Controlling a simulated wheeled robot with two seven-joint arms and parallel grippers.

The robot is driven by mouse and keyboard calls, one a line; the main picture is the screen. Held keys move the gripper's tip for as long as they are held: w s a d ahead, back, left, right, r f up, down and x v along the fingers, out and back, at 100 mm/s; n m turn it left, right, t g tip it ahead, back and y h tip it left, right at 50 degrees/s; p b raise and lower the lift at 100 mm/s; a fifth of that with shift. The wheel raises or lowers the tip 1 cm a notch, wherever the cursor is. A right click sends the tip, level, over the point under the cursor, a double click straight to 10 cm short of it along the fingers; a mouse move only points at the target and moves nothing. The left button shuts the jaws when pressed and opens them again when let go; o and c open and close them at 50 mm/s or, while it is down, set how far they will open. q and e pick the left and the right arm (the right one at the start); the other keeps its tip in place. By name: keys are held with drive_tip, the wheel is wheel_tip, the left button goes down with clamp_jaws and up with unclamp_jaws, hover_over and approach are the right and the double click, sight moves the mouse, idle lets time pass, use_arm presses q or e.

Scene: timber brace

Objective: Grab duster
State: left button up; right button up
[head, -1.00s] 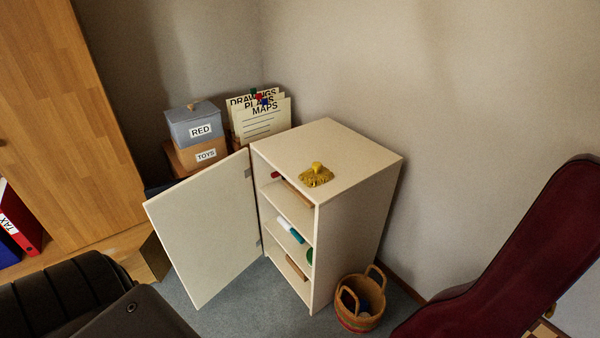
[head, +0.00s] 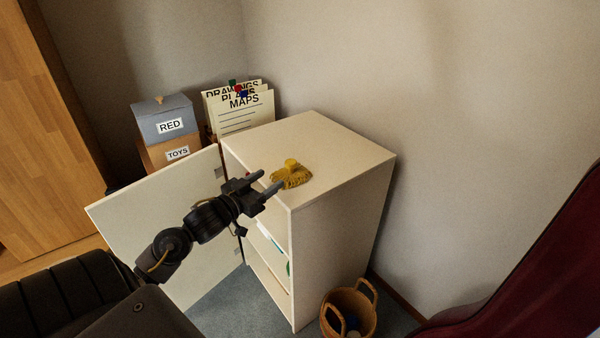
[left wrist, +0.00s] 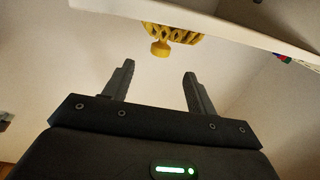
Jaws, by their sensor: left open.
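The yellow duster (head: 291,175) lies on top of the small white cabinet (head: 325,150), near its front left edge. Its knob points up in the head view. In the left wrist view the duster (left wrist: 172,36) shows past the fingertips, partly cut off by the cabinet top's edge. My left gripper (head: 270,181) is open and empty, just left of the duster and close to the cabinet's front edge. In the left wrist view its two fingers (left wrist: 158,70) stand apart with nothing between them. My right gripper is not in view.
The cabinet door (head: 160,215) stands open to the left, behind my left arm. Grey and brown boxes (head: 163,116) and paper folders (head: 240,108) stand behind it. A wicker basket (head: 349,311) is at the cabinet's lower right.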

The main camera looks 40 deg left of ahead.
sight(287, 166)
use_arm(q)
drive_tip(key=w, duration=0.5)
drive_tip(key=shift+w+f, duration=0.15)
drive_tip(key=shift+w, duration=0.3)
drive_tip(key=w, duration=0.5)
drive_tip(key=shift+d, duration=0.1)
drive_tip(key=c, duration=1.2)
